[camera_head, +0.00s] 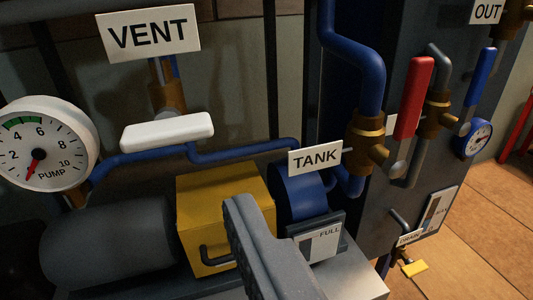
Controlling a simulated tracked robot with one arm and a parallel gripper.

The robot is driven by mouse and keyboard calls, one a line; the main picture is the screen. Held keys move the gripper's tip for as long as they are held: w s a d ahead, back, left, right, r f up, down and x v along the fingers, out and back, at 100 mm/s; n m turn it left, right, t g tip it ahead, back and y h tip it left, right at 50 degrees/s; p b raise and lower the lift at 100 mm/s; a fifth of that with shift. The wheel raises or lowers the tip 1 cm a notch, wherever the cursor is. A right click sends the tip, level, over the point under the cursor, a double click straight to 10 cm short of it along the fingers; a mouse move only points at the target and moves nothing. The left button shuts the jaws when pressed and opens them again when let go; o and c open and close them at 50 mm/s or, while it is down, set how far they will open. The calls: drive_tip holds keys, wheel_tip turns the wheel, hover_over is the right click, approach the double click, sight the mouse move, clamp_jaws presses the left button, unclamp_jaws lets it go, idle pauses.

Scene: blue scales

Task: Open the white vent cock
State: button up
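The white vent cock handle (158,133) lies crosswise, nearly level, below a brass valve body (170,97) under the VENT sign (148,31). A blue pipe passes just below and behind the handle. My gripper (243,205) shows as a grey shape reaching up from the bottom middle. It is below and to the right of the white handle, clearly apart from it in the picture. It overlaps the yellow box in this view. Only one finger-like shape can be made out, so its opening cannot be told.
A pump gauge (42,143) stands left of the handle. A yellow box (222,195) and dark cylinder (110,245) sit below. The TANK sign (315,158), red lever (412,98) and blue lever (480,78) are right. Wall space between VENT and TANK is fairly open.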

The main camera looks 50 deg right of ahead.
sight(166, 137)
drive_tip(key=shift+h, duration=0.7)
drive_tip(key=shift+w+d+f, duration=0.25)
drive_tip(key=shift+w+d, duration=0.7)
drive_tip(key=shift+d, duration=0.05)
drive_tip(key=shift+w+d+f, duration=0.25)
drive_tip(key=shift+w+d, duration=0.7)
drive_tip(key=shift+d, duration=0.1)
drive_tip(key=shift+w+d+f, duration=0.25)
drive_tip(key=shift+w+d, duration=0.7)
drive_tip(key=shift+d, duration=0.05)
drive_tip(key=shift+w+d+r, duration=0.3)
drive_tip(key=shift+w+d, duration=0.05)
drive_tip(key=shift+w, duration=0.3)
drive_tip(key=shift+w+d+f+p, duration=0.2)
drive_tip(key=shift+w+d+p, duration=0.1)
drive_tip(key=shift+w+p, duration=0.2)
drive_tip(key=p, duration=0.1)
drive_tip(key=w+p, duration=0.1)
drive_tip(key=p, duration=0.1)
drive_tip(key=shift+w+d+r, duration=0.15)
drive_tip(key=shift+d+r, duration=0.2)
drive_tip(key=shift+d, duration=0.05)
drive_tip(key=shift+w+d+f+p, duration=0.3)
drive_tip(key=shift+w+f+p, duration=0.15)
drive_tip(key=shift+p, duration=0.65)
drive_tip(key=shift+c, duration=0.3)
